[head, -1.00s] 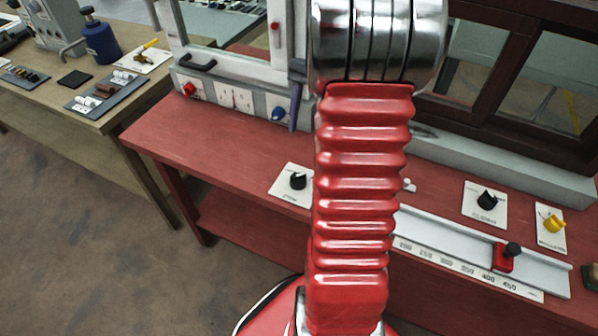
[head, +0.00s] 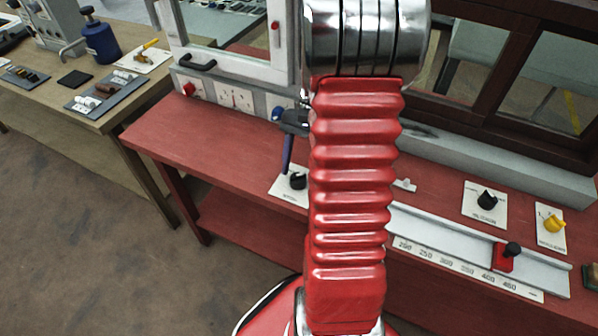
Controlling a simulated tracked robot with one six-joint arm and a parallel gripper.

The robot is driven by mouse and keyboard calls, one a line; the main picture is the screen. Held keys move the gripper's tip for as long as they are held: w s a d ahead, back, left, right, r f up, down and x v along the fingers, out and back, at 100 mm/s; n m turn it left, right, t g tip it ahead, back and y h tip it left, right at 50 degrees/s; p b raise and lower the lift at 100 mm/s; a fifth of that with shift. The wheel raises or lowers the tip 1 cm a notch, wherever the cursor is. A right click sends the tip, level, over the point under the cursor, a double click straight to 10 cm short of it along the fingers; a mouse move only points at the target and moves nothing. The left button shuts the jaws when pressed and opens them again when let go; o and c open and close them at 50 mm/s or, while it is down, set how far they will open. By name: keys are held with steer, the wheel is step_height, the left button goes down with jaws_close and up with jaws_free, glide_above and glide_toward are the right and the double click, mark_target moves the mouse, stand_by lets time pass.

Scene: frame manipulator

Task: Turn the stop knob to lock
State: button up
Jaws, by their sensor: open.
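The stop knob seems to be the black knob (head: 298,181) on a white plate (head: 287,193) at the bench's front edge, just left of my arm; its label is too small to read surely. My gripper (head: 287,160) is mostly hidden behind my red arm. One dark blue finger shows, pointing down, with its tip just above and left of the black knob. They look close, but I cannot tell whether they touch. The gripper is open; the other finger is hidden.
Another black knob (head: 487,200) and a yellow knob (head: 553,223) sit on plates at the right. A rail with a red slider (head: 503,257) runs along the front. A blue knob (head: 277,114) and a red knob (head: 189,88) are on the back panel. The red bench (head: 190,140) is clear at left.

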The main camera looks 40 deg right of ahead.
steer(key=shift+s+a+f, duration=0.1)
steer(key=shift+a+f, duration=0.15)
steer(key=shift+f, duration=0.35)
steer(key=shift+c, duration=0.4)
steer(key=c, duration=1)
